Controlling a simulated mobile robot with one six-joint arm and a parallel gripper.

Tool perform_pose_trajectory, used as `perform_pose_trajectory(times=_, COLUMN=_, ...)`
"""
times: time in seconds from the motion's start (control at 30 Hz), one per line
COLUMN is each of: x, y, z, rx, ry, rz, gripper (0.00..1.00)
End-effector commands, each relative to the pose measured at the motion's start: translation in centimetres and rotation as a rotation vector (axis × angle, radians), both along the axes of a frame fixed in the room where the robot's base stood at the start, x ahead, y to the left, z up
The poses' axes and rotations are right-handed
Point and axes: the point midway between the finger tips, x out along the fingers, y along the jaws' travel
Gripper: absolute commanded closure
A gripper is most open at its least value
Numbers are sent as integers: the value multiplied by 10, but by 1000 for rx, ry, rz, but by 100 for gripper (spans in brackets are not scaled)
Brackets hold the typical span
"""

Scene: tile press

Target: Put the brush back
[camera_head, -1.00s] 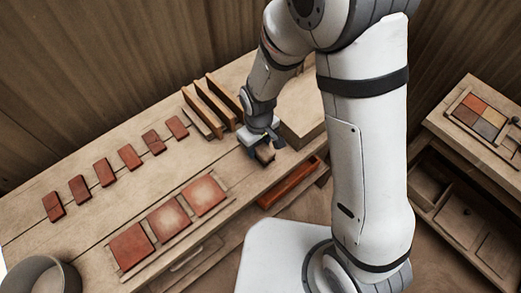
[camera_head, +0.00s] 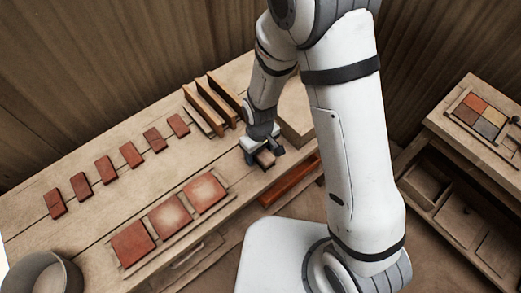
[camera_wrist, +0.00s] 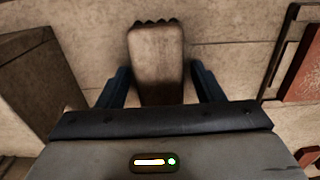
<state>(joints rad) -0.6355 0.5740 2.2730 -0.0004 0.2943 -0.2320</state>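The brush is a brown wooden block with dark scalloped bristles at one end. It lies on the workbench near its front edge, and it shows in the head view (camera_head: 265,158) and in the wrist view (camera_wrist: 156,65). My gripper (camera_head: 265,155) is low over the bench with its dark fingers on either side of the brush. In the wrist view my gripper (camera_wrist: 160,85) is open, with a gap between each finger and the brush. The near end of the brush is hidden behind the gripper body.
Upright wooden boards (camera_head: 211,105) and a wooden block (camera_head: 297,120) stand close by. A row of small red tiles (camera_head: 131,154) and several larger tiles (camera_head: 168,220) lie to the left. A reddish drawer (camera_head: 290,180) is below the front edge. A round pot (camera_head: 45,275) stands front left.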

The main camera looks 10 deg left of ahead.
Motion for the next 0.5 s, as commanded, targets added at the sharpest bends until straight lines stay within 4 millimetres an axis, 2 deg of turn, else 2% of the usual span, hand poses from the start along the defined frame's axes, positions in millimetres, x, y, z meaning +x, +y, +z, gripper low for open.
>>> perform_pose_trajectory(times=0.27, x=0, y=0, z=1, rx=0, ry=0, rz=-1, gripper=37)
perform_pose_trajectory(times=0.4, x=1, y=0, z=8, rx=2, ry=-3, rz=-1, gripper=37)
perform_pose_trajectory(times=0.5, x=1, y=0, z=19, rx=3, ry=-4, rz=-1, gripper=37)
